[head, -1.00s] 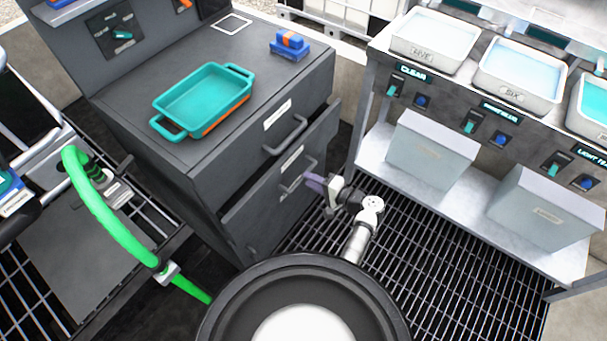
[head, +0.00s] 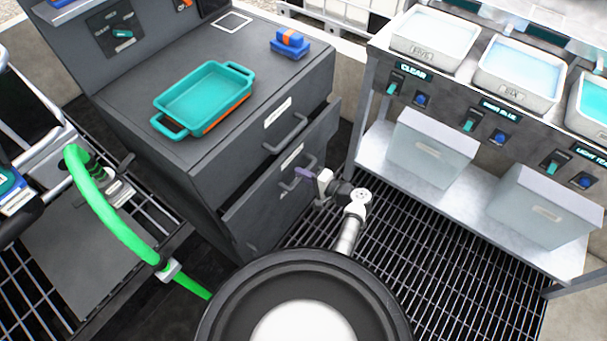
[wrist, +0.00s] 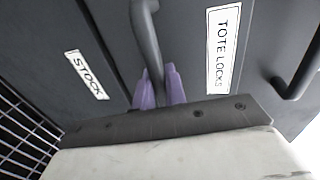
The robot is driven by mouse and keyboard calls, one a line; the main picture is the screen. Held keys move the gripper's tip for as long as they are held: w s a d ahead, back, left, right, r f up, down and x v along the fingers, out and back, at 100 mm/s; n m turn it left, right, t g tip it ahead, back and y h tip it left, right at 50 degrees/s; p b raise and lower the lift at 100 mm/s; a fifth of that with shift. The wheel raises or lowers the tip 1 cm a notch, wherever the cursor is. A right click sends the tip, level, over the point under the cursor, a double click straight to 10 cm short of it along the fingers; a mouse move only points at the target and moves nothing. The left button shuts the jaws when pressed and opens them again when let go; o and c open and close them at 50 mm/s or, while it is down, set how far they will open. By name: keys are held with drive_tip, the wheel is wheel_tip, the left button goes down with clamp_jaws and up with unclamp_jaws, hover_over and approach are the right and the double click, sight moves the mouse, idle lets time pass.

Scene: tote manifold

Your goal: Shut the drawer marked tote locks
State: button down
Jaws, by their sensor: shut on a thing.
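The tote locks drawer (head: 262,196) is the middle drawer of the dark grey cabinet. Its front stands out a little from the cabinet, so it is partly open. Its white label (wrist: 223,50) reads TOTE LOCKS in the wrist view, and its bar handle (wrist: 147,40) runs beside that label. My gripper (wrist: 159,88) has purple fingers, one on each side of the handle, and is shut on it. In the head view my gripper (head: 306,174) is at this handle, with my wrist to its right.
The drawer above has its own handle (head: 285,134). A drawer labelled STOCK (wrist: 86,75) is below. A teal tray (head: 205,97) and a blue block with an orange band (head: 290,43) sit on the cabinet top. A bench (head: 365,160) with tubs stands right, beyond open grating.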

sight(293, 168)
drive_tip(key=x, duration=0.1)
drive_tip(key=b+x, duration=0.1)
drive_tip(key=x, duration=0.1)
drive_tip(key=r+x, duration=0.1)
drive_tip(key=shift+w+a+f+b, duration=0.15)
drive_tip(key=shift+w+a+b, duration=0.1)
drive_tip(key=shift+b, duration=0.1)
drive_tip(key=c, duration=1.5)
unclamp_jaws()
drive_tip(key=b+v, duration=0.2)
drive_tip(key=v, duration=1.2)
drive_tip(key=shift+a, duration=0.15)
